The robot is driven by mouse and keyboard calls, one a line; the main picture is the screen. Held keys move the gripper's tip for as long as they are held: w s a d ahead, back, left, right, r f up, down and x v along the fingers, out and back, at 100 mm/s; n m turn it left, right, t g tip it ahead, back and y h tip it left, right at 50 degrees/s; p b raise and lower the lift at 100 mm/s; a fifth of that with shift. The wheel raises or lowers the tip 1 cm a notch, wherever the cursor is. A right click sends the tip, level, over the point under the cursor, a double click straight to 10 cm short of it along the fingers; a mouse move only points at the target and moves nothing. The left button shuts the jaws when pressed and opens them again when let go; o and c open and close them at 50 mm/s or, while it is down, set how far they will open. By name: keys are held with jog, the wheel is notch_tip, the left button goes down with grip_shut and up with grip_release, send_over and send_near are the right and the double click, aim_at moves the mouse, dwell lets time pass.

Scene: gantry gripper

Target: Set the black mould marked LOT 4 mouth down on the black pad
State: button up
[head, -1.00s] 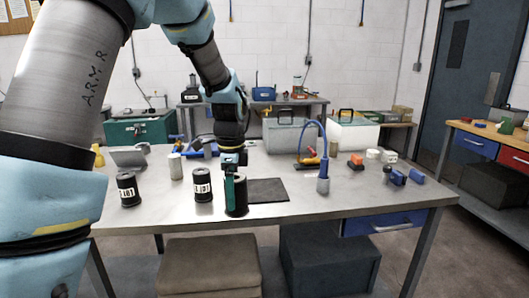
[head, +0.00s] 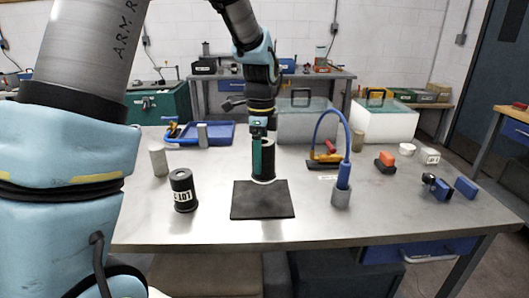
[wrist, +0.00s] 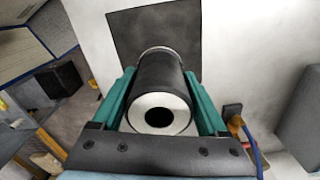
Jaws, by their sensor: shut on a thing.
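My gripper (head: 262,165) is shut on a black cylindrical mould (head: 268,158), with a teal finger on either side. The mould is upright just beyond the far edge of the black pad (head: 263,212); I cannot tell whether it touches the table. In the wrist view, the held mould (wrist: 152,82) shows a pale end face with a dark round hole toward the camera and a pale rim at its far end. The pad (wrist: 150,28) lies bare beyond it. No label shows on the held mould. Another black mould (head: 183,190) with a white, apparently inverted label stands left of the pad.
A pale cylinder (head: 158,161) and a grey block (head: 202,134) stand behind on the left, near a blue tray (head: 222,130). A blue hooped tool in a grey holder (head: 341,196) stands right of the pad. Small orange and blue parts lie farther right.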

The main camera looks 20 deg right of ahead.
jog(key=shift+f+b, duration=2.15)
jog(key=shift+f, duration=0.7)
jog(key=shift+f+b, duration=0.3)
jog(key=shift+f, duration=0.25)
jog(key=o, duration=1.3)
jog(key=shift+r, duration=0.15)
